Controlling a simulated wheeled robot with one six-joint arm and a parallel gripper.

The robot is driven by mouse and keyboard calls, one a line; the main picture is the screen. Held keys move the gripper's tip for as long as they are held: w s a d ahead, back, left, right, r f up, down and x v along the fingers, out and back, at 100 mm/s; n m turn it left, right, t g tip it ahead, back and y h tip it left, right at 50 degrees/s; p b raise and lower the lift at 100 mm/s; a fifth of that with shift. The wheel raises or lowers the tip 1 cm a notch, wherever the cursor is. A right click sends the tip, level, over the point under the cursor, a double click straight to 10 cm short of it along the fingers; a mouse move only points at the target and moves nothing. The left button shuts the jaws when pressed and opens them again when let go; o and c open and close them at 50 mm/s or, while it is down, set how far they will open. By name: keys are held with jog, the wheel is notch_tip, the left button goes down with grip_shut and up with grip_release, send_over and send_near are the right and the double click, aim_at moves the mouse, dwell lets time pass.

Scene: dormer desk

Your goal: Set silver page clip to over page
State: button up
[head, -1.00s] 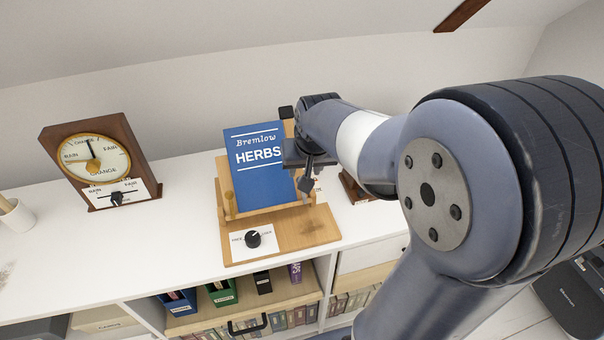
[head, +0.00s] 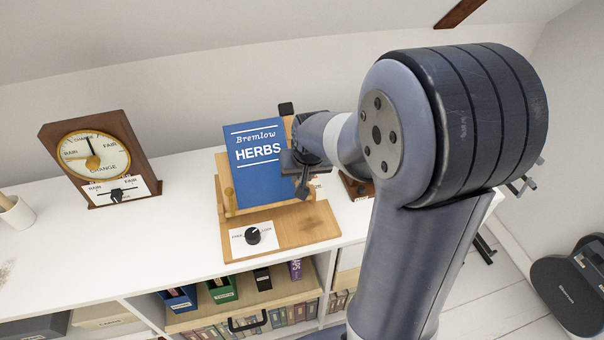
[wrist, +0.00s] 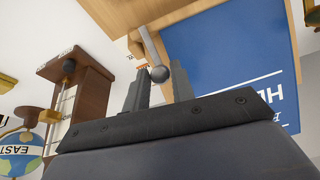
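The silver page clip (wrist: 150,48) shows in the wrist view as a thin rod ending in a round ball. It runs from the wooden book stand toward my gripper, beside the blue herbs book (wrist: 228,55). In the head view the book (head: 258,170) leans on the wooden stand (head: 280,228). My gripper (wrist: 159,78) has its two dark fingers apart, with the clip's ball at the gap between their tips; no firm grip shows. In the head view my gripper (head: 303,183) is at the book's right edge and hides the clip there.
A brass clip (head: 229,200) is at the book's left. A dial card (head: 254,237) lies on the stand's front. A wooden clock-like instrument (head: 100,165) stands left. In the wrist view a brown wooden box (wrist: 85,105) and a globe (wrist: 20,152) are left of my fingers.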

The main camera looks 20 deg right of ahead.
grip_shut()
jog(key=shift+d+m, duration=0.25)
jog(key=shift+m, duration=0.05)
jog(key=shift+o, duration=2.1)
grip_release()
jog(key=v, duration=1.1)
jog(key=shift+d, duration=0.15)
